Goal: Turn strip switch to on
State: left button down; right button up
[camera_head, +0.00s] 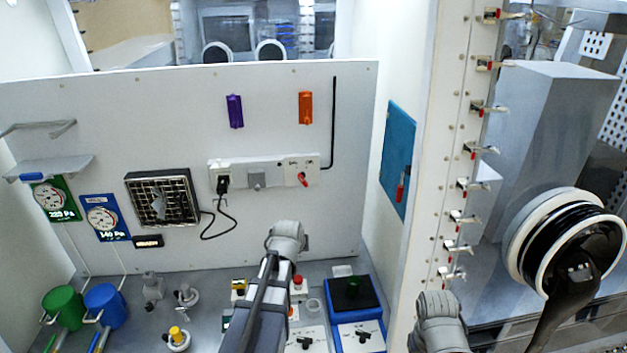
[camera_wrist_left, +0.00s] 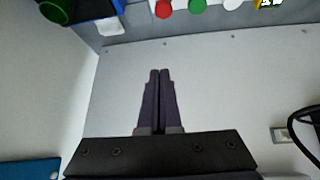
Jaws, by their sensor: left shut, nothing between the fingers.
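The white power strip (camera_head: 240,178) is fixed to the upright white panel in the head view. Its red strip switch (camera_head: 302,179) is near the right end, tilted; I cannot read its marking. My left arm rises from the bottom centre, its grey wrist below the strip and apart from it in the picture; its fingers are hidden there. In the left wrist view my left gripper (camera_wrist_left: 160,72) is shut and empty, in front of bare panel. The switch is not visible in that view. Only a grey part of my right arm shows at lower right; its gripper is out of sight.
A black cord (camera_head: 206,233) loops from a plug at the strip's left end. A fan (camera_head: 161,198) is left of it. Purple (camera_head: 234,111) and orange (camera_head: 305,107) holders are above. Bench below holds buttons, blue boxes and cups.

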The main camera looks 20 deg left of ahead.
aim_at(303, 180)
pick_arm(q)
jog(key=w+d+r+m+t+y+p, duration=0.25)
jog(key=d+r+m+y, duration=0.2)
jog(key=r, duration=0.55)
jog(key=w+d+r+m+t+y+p, duration=0.1)
jog(key=w+d+r+m+t+y, duration=0.35)
jog(key=r, duration=0.55)
jog(key=shift+g, duration=0.8)
jog(key=x, duration=0.6)
jog(key=f+b+x, duration=0.1)
jog(key=x, duration=0.2)
jog(key=shift+d, duration=0.2)
jog(key=shift+s+a+f+b, duration=0.4)
jog(key=shift+s+a+b, duration=0.1)
jog(key=shift+s+a, duration=0.1)
jog(key=shift+s+a+f+b, duration=0.45)
jog(key=shift+s+a+b, duration=0.05)
jog(key=shift+a, duration=0.15)
jog(key=shift+s+a+f+b, duration=0.1)
jog(key=shift+a+f+b, duration=0.05)
jog(key=shift+b, duration=0.15)
